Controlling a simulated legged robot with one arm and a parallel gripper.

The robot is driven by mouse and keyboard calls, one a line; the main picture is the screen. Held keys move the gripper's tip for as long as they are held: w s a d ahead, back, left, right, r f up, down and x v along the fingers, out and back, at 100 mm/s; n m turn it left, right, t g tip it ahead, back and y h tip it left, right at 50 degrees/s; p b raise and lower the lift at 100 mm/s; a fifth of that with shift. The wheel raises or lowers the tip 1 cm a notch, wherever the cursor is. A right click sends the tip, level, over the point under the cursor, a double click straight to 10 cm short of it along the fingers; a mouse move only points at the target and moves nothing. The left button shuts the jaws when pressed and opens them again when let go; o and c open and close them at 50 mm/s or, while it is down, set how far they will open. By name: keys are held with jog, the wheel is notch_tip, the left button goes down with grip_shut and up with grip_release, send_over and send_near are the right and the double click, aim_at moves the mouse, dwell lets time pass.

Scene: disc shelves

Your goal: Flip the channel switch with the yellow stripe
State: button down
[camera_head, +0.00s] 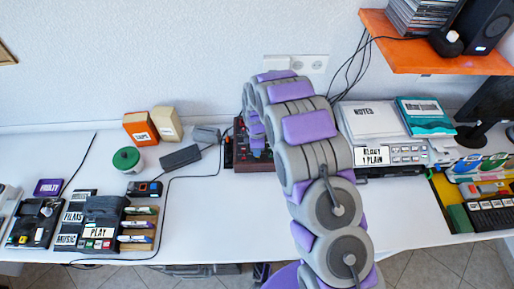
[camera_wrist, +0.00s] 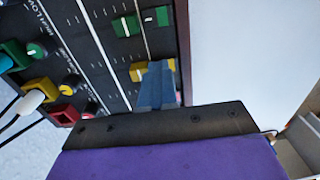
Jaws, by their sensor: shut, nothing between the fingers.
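A dark mixer (camera_head: 252,157) stands at the back of the white table, mostly hidden behind my arm in the head view. In the wrist view its panel (camera_wrist: 85,45) fills the left half, with rows of coloured parts. A yellow slider cap (camera_wrist: 137,75) lies just left of my fingers, and a yellow part (camera_wrist: 170,66) shows just right of them. A yellow knob (camera_wrist: 69,89) and yellow socket (camera_wrist: 40,89) are in the same row. My gripper (camera_wrist: 157,80) is shut and empty, its blue-grey fingertips over the yellow parts. I cannot tell whether they touch.
Green parts (camera_wrist: 125,26) sit in the neighbouring row, and a red socket (camera_wrist: 65,116) with a pink-red knob in the other. Right of the mixer is a white device (camera_head: 372,120). An orange shelf (camera_head: 430,55) overhangs at the right. Table space left of the mixer holds cables and a black box (camera_head: 180,156).

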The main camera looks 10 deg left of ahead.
aim_at(258, 163)
jog(key=shift+s+d+f, duration=0.15)
jog(key=shift+s+f, duration=0.25)
jog(key=shift+f, duration=0.15)
jog(key=shift+s, duration=0.1)
jog(key=shift+s+d+f+g, duration=0.15)
jog(key=shift+s, duration=0.2)
jog(key=shift+s+d+f+g, duration=0.1)
jog(key=shift+s+g, duration=0.05)
jog(key=shift+s, duration=0.2)
jog(key=shift+s+d, duration=0.2)
jog(key=shift+s, duration=0.3)
jog(key=shift+w+a+r, duration=0.15)
jog(key=shift+r, duration=0.25)
notch_tip(258, 163, up, 15)
jog(key=w+a+p, duration=0.1)
jog(key=w+p, duration=0.1)
jog(key=p, duration=0.1)
jog(key=shift+w+f, duration=0.2)
jog(key=shift+w, duration=0.15)
